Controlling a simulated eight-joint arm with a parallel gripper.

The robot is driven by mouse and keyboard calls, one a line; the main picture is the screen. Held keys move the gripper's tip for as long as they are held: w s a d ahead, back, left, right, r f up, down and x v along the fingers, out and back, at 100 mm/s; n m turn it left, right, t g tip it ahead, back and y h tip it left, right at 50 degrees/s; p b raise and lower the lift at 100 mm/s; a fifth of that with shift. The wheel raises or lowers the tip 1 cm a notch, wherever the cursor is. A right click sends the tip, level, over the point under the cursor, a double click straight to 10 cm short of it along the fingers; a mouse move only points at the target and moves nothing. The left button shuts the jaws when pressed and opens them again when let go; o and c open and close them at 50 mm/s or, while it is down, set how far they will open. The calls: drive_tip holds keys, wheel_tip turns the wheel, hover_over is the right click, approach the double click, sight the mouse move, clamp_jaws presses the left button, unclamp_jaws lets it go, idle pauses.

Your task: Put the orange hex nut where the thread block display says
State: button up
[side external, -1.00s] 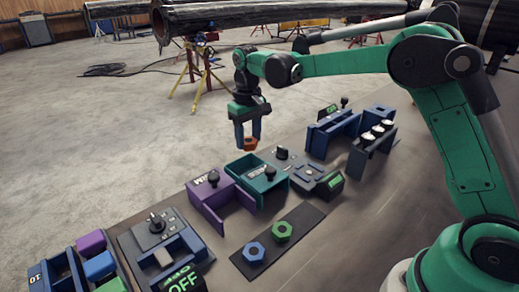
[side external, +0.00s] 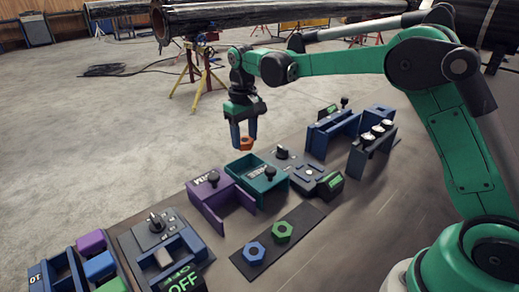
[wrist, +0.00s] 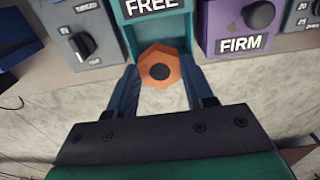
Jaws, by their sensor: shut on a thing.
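My gripper (side external: 244,136) is shut on the orange hex nut (side external: 246,145) and holds it in the air, behind the teal tray (side external: 258,177). In the wrist view the nut (wrist: 160,86) sits between the fingertips, its dark hole facing the camera, in front of the teal tray marked FREE (wrist: 153,6). The purple tray (side external: 220,200) stands beside it; its label reads FIRM in the wrist view (wrist: 240,44). A small block with a green lit display (side external: 331,185) stands near the teal tray; its text is too small to read.
A green nut (side external: 282,231) and a blue nut (side external: 254,252) lie on a dark mat (side external: 306,218). A display reading OFF (side external: 183,284) stands at the front. Blue stands (side external: 332,132) are at the right. Coloured blocks (side external: 99,266) sit at the left.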

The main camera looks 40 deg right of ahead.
sight(245, 140)
drive_tip(key=shift+f, duration=0.1)
drive_tip(key=shift+f, duration=2)
drive_tip(key=shift+f, duration=1.3)
drive_tip(key=o, duration=1.3)
drive_tip(key=shift+o, duration=0.4)
drive_tip(key=shift+r, duration=3.5)
drive_tip(key=shift+r, duration=0.1)
